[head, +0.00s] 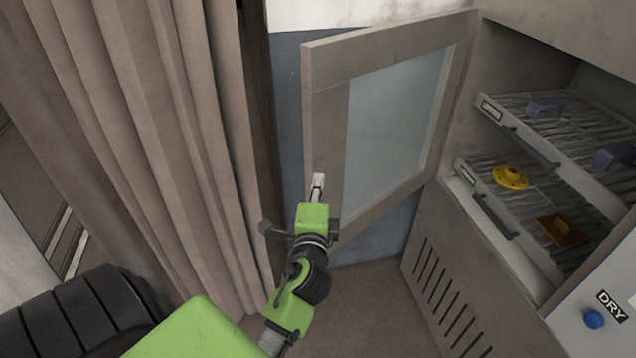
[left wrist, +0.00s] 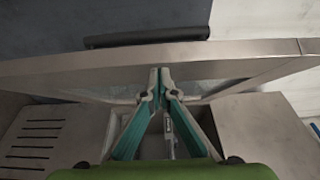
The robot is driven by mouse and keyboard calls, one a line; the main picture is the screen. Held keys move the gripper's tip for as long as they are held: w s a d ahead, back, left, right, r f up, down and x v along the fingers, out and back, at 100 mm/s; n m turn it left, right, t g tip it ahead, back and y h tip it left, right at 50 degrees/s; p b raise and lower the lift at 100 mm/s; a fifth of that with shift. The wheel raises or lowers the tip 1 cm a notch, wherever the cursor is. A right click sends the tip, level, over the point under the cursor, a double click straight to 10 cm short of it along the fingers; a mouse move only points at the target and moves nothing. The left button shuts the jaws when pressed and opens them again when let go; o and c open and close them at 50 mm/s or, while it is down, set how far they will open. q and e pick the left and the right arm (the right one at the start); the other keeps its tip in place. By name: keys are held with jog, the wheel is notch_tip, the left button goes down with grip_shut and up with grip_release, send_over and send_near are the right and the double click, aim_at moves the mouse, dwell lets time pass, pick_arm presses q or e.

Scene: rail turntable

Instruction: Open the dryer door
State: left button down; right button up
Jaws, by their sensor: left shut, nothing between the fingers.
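The dryer door (head: 325,60) has a pale metal frame and a glass pane. It stands swung wide open to the left of the dryer (head: 430,240). My left gripper (head: 317,182) is at the free edge of the door, its fingers shut and empty. In the left wrist view, the shut fingertips (left wrist: 160,76) are right at the door's edge (left wrist: 235,60); I cannot tell if they touch. A dark bar handle (left wrist: 145,37) is on the door's far side in that view. My right gripper is not in view.
Inside the dryer are two pull-out racks: the upper rack (head: 530,146) and lower rack (head: 487,212). They hold blue-grey parts (head: 545,108), a yellow flanged part (head: 510,177) and an orange-brown piece (head: 563,231). A blue button (head: 593,319) is at lower right. A beige curtain (head: 165,130) hangs at left.

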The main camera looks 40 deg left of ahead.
pick_arm(q)
jog(key=w+a, duration=0.4)
jog(key=a, duration=0.8)
jog(key=w+a, duration=0.4)
jog(key=a, duration=0.9)
jog(key=shift+w, duration=0.4)
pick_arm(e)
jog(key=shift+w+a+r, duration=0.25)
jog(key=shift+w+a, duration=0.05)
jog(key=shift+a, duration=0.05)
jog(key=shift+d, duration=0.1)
pick_arm(q)
jog(key=shift+d, duration=0.1)
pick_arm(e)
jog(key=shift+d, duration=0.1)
